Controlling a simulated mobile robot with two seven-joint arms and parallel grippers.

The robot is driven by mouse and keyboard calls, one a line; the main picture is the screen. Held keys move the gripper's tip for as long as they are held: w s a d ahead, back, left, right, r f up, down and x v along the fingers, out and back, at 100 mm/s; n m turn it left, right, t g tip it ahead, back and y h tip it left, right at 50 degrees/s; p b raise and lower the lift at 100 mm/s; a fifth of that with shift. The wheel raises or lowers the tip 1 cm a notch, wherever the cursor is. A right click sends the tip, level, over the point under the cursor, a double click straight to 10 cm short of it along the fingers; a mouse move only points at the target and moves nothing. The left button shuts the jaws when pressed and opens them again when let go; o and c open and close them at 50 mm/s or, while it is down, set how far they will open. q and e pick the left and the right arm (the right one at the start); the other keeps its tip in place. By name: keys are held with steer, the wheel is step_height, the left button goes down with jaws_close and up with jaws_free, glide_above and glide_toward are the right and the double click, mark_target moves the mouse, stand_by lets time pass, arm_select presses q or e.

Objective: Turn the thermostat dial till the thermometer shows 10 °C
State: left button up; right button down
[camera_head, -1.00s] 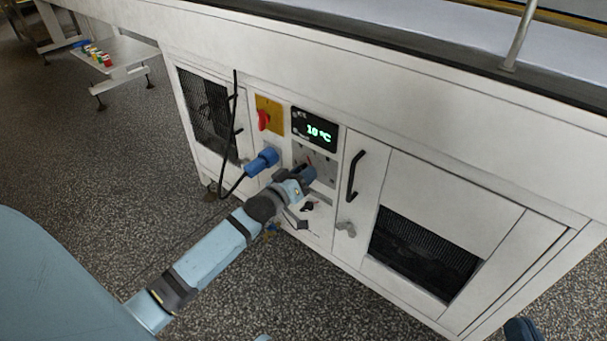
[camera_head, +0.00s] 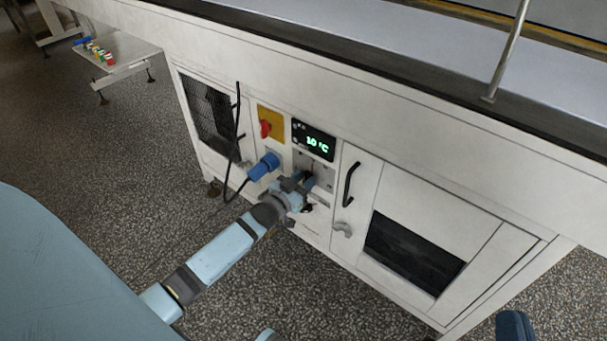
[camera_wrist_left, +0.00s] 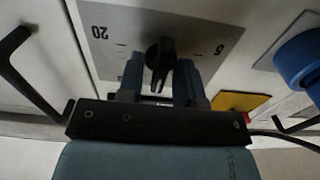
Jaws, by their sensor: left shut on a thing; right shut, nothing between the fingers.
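The black thermostat dial (camera_wrist_left: 160,55) sits on this plate. My left gripper (camera_wrist_left: 160,80) is shut on the dial, one blue finger on each side of it. In the head view my left gripper (camera_head: 299,182) is at the plate and hides most of the dial.
A blue plug (camera_head: 264,166) with a black cable sits left of the gripper, below a red switch (camera_head: 265,128) on a yellow plate. A black door handle (camera_head: 351,184) is to the right. A low table (camera_head: 125,49) with small coloured items stands far left.

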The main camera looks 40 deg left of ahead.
mark_target(304, 180)
arm_select(q)
steer(key=shift+m+p, duration=0.3)
steer(key=shift+m, duration=0.1)
arm_select(e)
steer(key=shift+s+r, duration=0.1)
steer(key=shift+r, duration=0.55)
steer(key=shift+t, duration=0.3)
arm_select(q)
steer(key=o, duration=0.6)
steer(key=shift+c, duration=0.2)
